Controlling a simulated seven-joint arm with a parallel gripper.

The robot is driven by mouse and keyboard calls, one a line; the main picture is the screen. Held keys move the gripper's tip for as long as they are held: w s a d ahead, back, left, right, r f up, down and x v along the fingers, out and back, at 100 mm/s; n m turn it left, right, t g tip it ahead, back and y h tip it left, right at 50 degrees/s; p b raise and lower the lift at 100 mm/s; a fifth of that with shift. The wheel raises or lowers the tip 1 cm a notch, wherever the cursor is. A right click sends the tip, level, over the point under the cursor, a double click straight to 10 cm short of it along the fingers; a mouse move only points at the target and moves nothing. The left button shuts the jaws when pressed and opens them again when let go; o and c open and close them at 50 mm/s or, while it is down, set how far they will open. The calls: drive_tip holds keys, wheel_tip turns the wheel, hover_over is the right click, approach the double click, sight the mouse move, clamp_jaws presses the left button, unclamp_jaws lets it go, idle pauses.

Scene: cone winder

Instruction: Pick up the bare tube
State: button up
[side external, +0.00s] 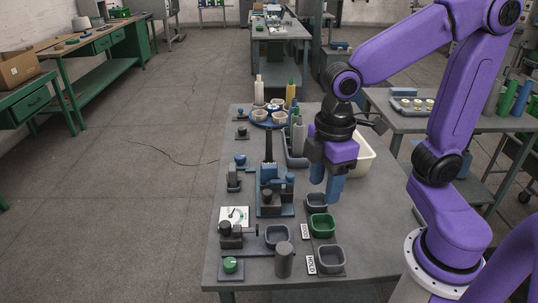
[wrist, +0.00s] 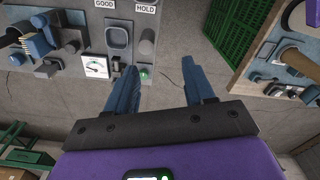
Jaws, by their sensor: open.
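A plain dark grey cylinder (side external: 284,261) stands upright near the front edge of the table in the side view. It looks like the bare tube, but I cannot be sure. It also shows in the wrist view (wrist: 146,44), beyond my fingers. My gripper (side external: 325,194) points down over the table's right side, above a small grey bin (side external: 316,201) and farther back than the cylinder. In the wrist view my gripper (wrist: 161,88) has its two blue fingers wide apart with nothing between them.
A green bin (side external: 321,225) and a grey bin (side external: 330,260) with GOOD and HOLD labels stand right of the cylinder. A dial gauge (side external: 234,216), a green button (side external: 230,265) and a blue winder (side external: 270,190) stand left. Bottles (side external: 258,89) and a cream bin (side external: 366,153) are farther back.

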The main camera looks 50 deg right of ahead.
drive_tip(key=w+r, duration=0.2)
drive_tip(key=w, duration=1.2)
hover_over(269, 139)
drive_tip(key=f, duration=0.1)
drive_tip(key=shift+n, duration=0.4)
drive_tip(key=f, duration=1.7)
drive_tip(key=shift+w+d+f, duration=0.1)
drive_tip(key=shift+w+d, duration=0.3)
clamp_jaws()
